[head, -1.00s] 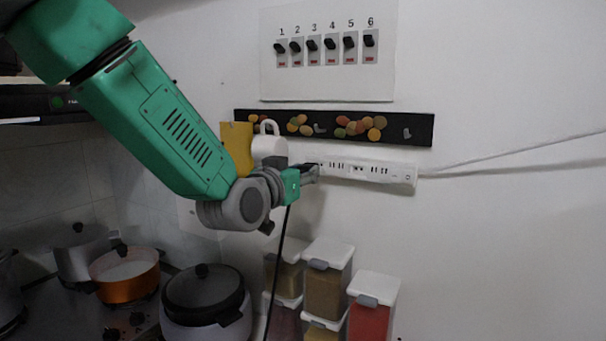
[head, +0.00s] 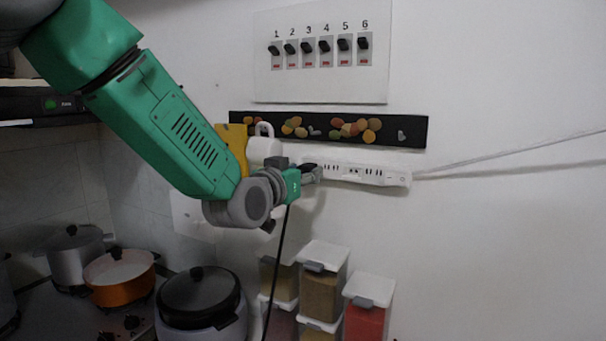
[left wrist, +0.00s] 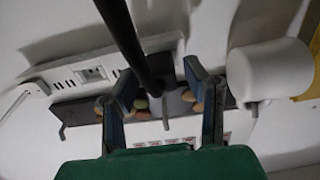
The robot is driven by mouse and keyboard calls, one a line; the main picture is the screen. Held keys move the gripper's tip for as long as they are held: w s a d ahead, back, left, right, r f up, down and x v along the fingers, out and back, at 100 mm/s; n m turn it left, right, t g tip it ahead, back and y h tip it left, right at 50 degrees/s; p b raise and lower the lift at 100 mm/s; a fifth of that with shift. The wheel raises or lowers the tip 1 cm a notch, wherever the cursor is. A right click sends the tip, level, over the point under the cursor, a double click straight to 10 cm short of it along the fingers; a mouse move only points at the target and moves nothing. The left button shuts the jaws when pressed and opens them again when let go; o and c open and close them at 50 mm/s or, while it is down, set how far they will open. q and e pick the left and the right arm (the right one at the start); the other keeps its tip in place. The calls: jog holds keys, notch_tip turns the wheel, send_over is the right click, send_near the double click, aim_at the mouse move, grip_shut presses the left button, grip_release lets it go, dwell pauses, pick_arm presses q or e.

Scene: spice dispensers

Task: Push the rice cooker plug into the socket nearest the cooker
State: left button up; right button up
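The white power strip (head: 385,176) is on the wall, and it shows in the left wrist view (left wrist: 65,86). The dark plug (head: 309,167) sits at the strip's left end, nearest the cooker. How deep it sits is hidden. My left gripper (head: 314,173) is around the plug with fingers spread. In the left wrist view the fingers (left wrist: 161,82) stand either side of the plug (left wrist: 164,74), with a gap on the left. The black cord (head: 275,268) hangs from there towards the rice cooker (head: 200,298) at lower left. My right gripper is not in view.
A dark rack (head: 390,130) runs above the strip, under a switch panel (head: 320,80). Spice dispensers (head: 322,290) stand below. Pots (head: 122,277) are at left.

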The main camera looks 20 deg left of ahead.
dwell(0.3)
pick_arm(q)
jog(key=s+a, duration=0.1)
jog(key=s, duration=1.1)
jog(key=s+f+g, duration=0.4)
jog(key=f+g, duration=0.1)
jog(key=f, duration=1.1)
jog(key=s+f+g, duration=0.4)
jog(key=f, duration=1.2)
jog(key=s+a+f+n+g+y, duration=0.1)
jog(key=s+f+g, duration=0.4)
jog(key=s+f, duration=0.65)
jog(key=s+a+f+g, duration=0.2)
jog(key=s+f+g, duration=0.2)
jog(key=s+f, duration=0.75)
notch_tip(320, 180, down, 10)
jog(key=s+d+b, duration=0.1)
jog(key=b, duration=1.3)
jog(key=shift+d+r+m+t+y, duration=0.25)
jog(key=shift+d+m+t+y, duration=0.05)
